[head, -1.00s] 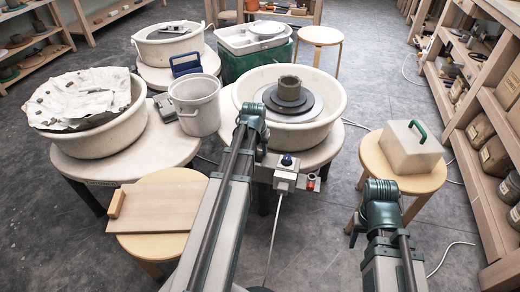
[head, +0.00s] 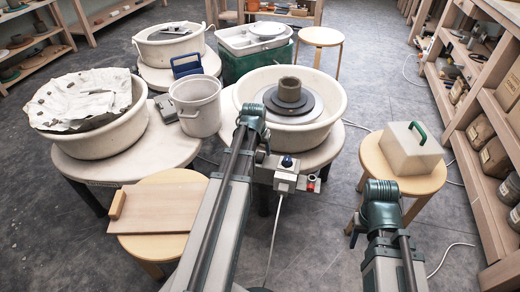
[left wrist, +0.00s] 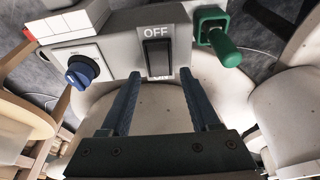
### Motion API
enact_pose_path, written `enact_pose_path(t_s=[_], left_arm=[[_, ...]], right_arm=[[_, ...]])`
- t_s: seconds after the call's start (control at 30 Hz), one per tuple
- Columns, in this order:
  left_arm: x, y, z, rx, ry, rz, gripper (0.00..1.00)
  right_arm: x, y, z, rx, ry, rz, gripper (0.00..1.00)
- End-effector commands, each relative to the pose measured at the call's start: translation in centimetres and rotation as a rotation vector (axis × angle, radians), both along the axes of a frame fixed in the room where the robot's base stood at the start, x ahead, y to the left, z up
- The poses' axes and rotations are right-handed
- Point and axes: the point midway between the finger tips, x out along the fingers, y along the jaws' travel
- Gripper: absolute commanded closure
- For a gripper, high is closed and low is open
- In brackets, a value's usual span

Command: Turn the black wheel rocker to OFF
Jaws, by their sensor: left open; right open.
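The black rocker (left wrist: 158,58) is set in a grey control box (left wrist: 120,45), with OFF printed above it and a partly hidden ON below it in the left wrist view. My left gripper (left wrist: 160,76) is open, its two blue fingers apart on either side of the rocker's lower end. Contact with the rocker cannot be told. In the head view, the control box (head: 264,176) sits under the right-hand wheel, and my left arm hides the rocker. My right arm shows at the lower right, but its jaws are hidden.
Beside the rocker are a blue knob (left wrist: 82,70) and a green lever (left wrist: 216,36). The wheel basin (head: 335,95) holds a clay cylinder (head: 290,89). Another stool with a board (head: 160,208) stands at the left.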

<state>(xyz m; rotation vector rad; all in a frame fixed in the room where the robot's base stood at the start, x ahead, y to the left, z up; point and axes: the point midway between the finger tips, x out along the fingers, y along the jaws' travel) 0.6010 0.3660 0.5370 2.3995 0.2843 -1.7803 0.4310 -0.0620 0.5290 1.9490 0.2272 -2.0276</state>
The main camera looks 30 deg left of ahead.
Motion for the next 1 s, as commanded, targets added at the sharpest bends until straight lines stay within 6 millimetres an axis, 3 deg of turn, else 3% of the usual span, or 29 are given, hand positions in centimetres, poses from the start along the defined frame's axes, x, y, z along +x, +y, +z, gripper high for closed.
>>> enact_pose_path(t_s=[0.7, 1.0], left_arm=[[-3.0, -0.7, 10.5, 0.000, 0.000, 0.000, 0.38], [-3.7, -0.9, 12.7, 0.000, 0.000, 0.000, 0.38]], right_arm=[[-0.1, 0.2, 10.5, 0.008, 0.004, -0.009, 0.50], [-0.1, 0.2, 12.7, 0.009, 0.004, -0.009, 0.50]])
